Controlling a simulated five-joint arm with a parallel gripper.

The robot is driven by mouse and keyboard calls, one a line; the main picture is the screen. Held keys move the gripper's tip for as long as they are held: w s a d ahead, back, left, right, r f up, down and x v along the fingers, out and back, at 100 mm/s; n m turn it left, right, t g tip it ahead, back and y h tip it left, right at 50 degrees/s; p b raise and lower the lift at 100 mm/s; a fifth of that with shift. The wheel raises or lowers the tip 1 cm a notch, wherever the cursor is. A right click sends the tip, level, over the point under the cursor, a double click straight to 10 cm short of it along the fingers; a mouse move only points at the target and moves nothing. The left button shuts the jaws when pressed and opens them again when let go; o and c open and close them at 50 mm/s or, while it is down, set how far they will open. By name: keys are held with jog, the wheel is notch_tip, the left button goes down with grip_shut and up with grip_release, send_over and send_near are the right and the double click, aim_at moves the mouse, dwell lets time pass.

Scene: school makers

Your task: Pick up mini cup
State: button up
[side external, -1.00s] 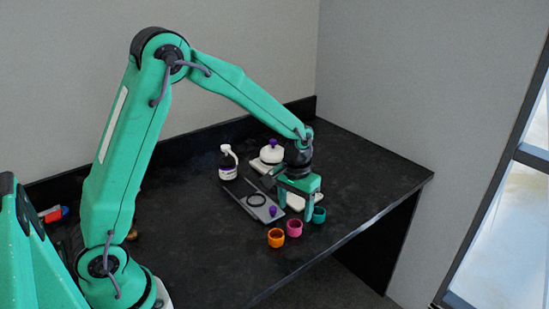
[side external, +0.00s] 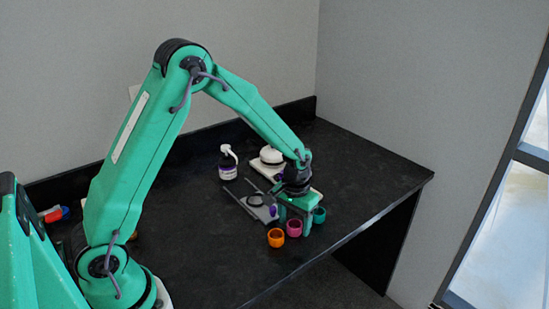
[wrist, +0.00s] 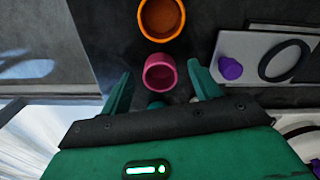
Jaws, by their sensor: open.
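Three mini cups stand in a row near the table's front edge: an orange cup (side external: 276,238), a pink cup (side external: 294,229) and a teal cup (side external: 319,215). My gripper (side external: 295,219) is open and pointing down, close to the pink cup. In the wrist view the pink cup (wrist: 160,75) lies just beyond the gap between the fingertips (wrist: 161,80). The orange cup (wrist: 161,18) is farther up in that view. Only a sliver of the teal cup (wrist: 155,104) shows above the gripper's body. Nothing is held.
A grey tray (side external: 236,193) with a black ring (side external: 256,200) and a small purple piece (wrist: 230,69) lies left of my gripper. The table edge is close to the cups.

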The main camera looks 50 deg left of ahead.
dwell(0.3)
jog(key=c, duration=1)
jog(key=shift+c, duration=0.2)
jog(key=shift+r, duration=0.75)
notch_tip(320, 180, up, 2)
jog(key=shift+r, duration=0.2)
jog(key=s+d+r, duration=0.6)
jog(key=d+r, duration=0.1)
jog(key=d, duration=0.3)
jog(key=shift+s, duration=0.15)
jog(key=shift+a, duration=0.15)
